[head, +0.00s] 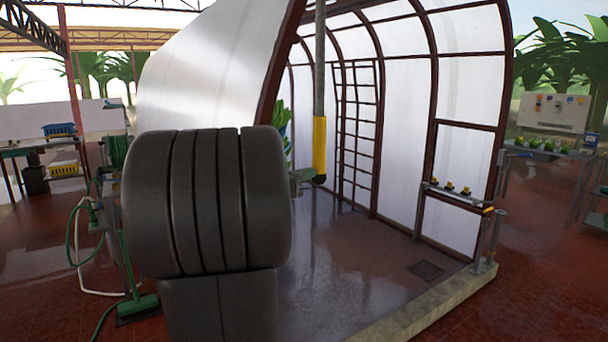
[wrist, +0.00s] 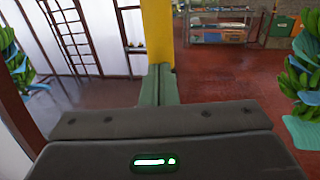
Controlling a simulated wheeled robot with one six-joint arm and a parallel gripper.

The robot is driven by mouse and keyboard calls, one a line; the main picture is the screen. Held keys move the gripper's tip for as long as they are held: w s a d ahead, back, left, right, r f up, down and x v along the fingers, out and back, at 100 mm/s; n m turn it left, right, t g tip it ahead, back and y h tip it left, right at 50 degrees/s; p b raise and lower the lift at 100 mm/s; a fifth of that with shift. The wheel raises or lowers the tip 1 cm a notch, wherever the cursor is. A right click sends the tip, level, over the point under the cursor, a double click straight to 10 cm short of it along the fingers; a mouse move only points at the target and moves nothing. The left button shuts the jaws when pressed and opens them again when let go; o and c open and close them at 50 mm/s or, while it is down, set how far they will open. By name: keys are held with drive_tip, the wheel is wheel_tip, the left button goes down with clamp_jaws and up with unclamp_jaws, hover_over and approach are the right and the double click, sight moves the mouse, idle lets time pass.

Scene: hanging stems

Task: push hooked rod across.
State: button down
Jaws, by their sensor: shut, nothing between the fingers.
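The hooked rod hangs down as a grey pole with a yellow sleeve (head: 319,148) at its lower end, in the middle of the head view. The sleeve also shows at the top centre of the wrist view (wrist: 157,30). Its hook is out of view. My gripper (head: 304,176) shows as green fingers beside the sleeve's lower end, on its left. In the wrist view the green fingers (wrist: 158,82) are closed together and empty, with their tips at the sleeve. I cannot tell for sure whether they touch it. My dark grey arm hides much of the head view's left middle.
Green banana bunches hang at the left (wrist: 12,62) and right (wrist: 302,70) of the wrist view. A curved, brown-framed translucent wall (head: 400,120) stands behind the rod. A low concrete curb (head: 440,305) edges the wet floor. A green hose (head: 75,235) hangs at left.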

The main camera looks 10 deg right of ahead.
drive_tip(key=s+d+b+x, duration=0.1)
drive_tip(key=s+b+x, duration=0.1)
drive_tip(key=x, duration=1.1)
drive_tip(key=shift+d, duration=0.15)
drive_tip(key=shift+s+r, duration=0.15)
drive_tip(key=shift+r, duration=0.05)
drive_tip(key=b+v, duration=0.3)
drive_tip(key=v, duration=1.1)
drive_tip(key=shift+f, duration=0.2)
